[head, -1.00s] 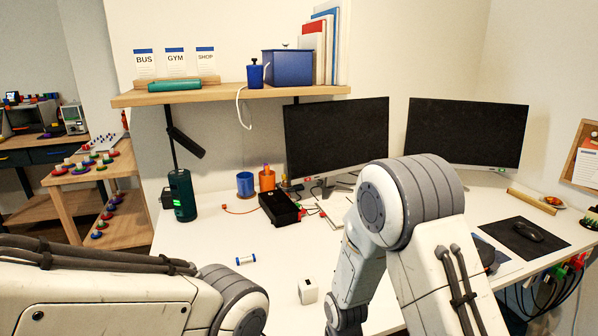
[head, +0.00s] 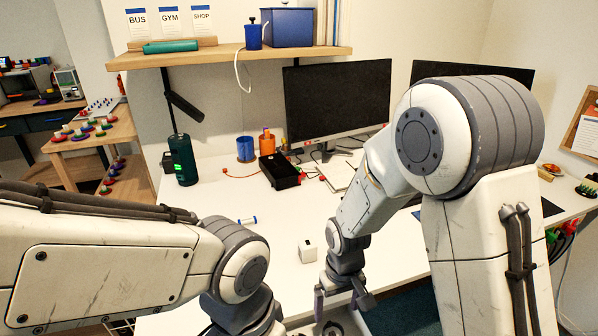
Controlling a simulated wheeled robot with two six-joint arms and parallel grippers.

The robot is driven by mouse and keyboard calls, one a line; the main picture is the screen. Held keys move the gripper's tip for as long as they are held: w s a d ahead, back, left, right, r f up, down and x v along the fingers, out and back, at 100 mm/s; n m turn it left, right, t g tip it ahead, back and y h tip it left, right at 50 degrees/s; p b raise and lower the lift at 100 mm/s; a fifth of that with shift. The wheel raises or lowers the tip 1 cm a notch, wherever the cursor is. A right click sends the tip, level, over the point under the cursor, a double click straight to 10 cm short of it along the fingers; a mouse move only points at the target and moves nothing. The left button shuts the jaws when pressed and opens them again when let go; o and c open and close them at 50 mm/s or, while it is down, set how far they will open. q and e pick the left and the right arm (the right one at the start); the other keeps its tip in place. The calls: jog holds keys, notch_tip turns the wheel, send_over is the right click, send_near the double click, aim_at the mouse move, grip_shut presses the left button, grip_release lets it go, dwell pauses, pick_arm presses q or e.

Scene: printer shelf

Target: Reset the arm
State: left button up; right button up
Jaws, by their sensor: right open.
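My right arm (head: 440,165) fills the right middle of the head view, bent down over the front of the white desk (head: 225,205). Its gripper (head: 343,306) points down near the desk's front edge, with its fingers apart and nothing seen between them. A small white cube (head: 308,251) stands on the desk just left of this gripper's wrist, apart from it. My left arm (head: 110,255) comes in along the lower left, and its elbow (head: 240,268) bends downward. The left gripper is out of the picture.
A black tray (head: 281,171), a blue cup (head: 245,149), a dark green cylinder (head: 183,160) and a monitor (head: 338,100) stand farther back. A wooden shelf (head: 230,56) hangs above. The left desk surface is mostly clear.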

aim_at(334, 333)
notch_tip(334, 333, down, 13)
jog(key=shift+s+r+b, duration=0.15)
jog(key=shift+b, duration=0.65)
notch_tip(334, 333, up, 5)
jog(key=shift+f+p, duration=0.1)
jog(key=shift+p, duration=0.35)
jog(key=s+d+r+b, duration=0.6)
jog(key=s+r+b, duration=0.1)
jog(key=s+b, duration=0.3)
jog(key=w+d+r+m+p, duration=0.1)
jog(key=w+r+p, duration=0.3)
jog(key=r+p, duration=0.3)
jog(key=w+d+r+m+p, duration=0.1)
jog(key=w+r+p, duration=0.4)
jog(key=p, duration=1.2)
jog(key=shift+w+d+r, duration=0.15)
jog(key=shift+d+r, duration=0.1)
jog(key=shift+r, duration=0.6)
